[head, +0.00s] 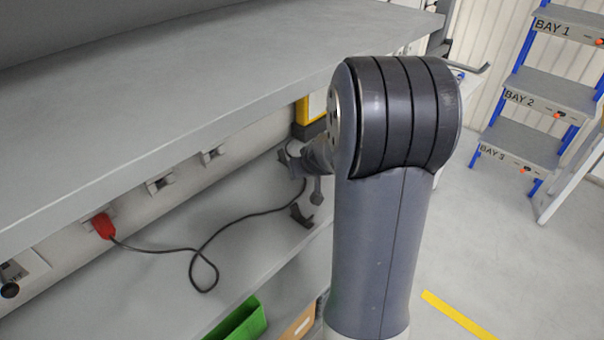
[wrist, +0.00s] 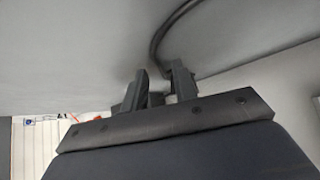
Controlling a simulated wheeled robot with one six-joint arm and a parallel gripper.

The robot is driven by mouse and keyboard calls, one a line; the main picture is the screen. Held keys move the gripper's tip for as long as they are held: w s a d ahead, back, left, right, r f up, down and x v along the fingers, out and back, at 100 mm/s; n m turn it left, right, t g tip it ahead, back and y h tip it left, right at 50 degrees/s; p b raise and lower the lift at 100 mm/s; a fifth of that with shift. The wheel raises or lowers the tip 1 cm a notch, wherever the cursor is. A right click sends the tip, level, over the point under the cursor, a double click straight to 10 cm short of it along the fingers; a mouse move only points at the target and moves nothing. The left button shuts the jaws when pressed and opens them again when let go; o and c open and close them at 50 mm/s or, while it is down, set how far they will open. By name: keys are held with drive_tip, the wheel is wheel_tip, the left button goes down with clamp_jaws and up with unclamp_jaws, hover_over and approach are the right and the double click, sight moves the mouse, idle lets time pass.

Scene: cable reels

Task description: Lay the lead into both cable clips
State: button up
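The dark lead (head: 203,247) runs from a red plug (head: 103,226) at the wall, loops on the grey shelf and rises to my gripper (head: 301,172). In the wrist view the lead (wrist: 158,38) curves down to the fingertips of my gripper (wrist: 159,75). The fingers stand apart with a gap between them; the lead's end is hidden behind the right finger. A dark clip-like piece (head: 301,215) stands near the shelf's front edge, just below my gripper. I cannot make out a second clip; the arm and fingers hide that area.
A grey upper shelf (head: 180,85) overhangs the work area. Wall sockets (head: 160,183) line the back. A yellow box (head: 310,108) stands behind my gripper. A green bin (head: 240,322) sits below. Bay steps (head: 535,90) stand at right, with open floor before them.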

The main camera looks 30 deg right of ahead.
drive_tip(key=shift+f, duration=0.1)
clamp_jaws()
idle(0.6)
drive_tip(key=shift+r+p, duration=2.15)
drive_tip(key=shift+r, duration=0.9)
drive_tip(key=shift+w, duration=0.1)
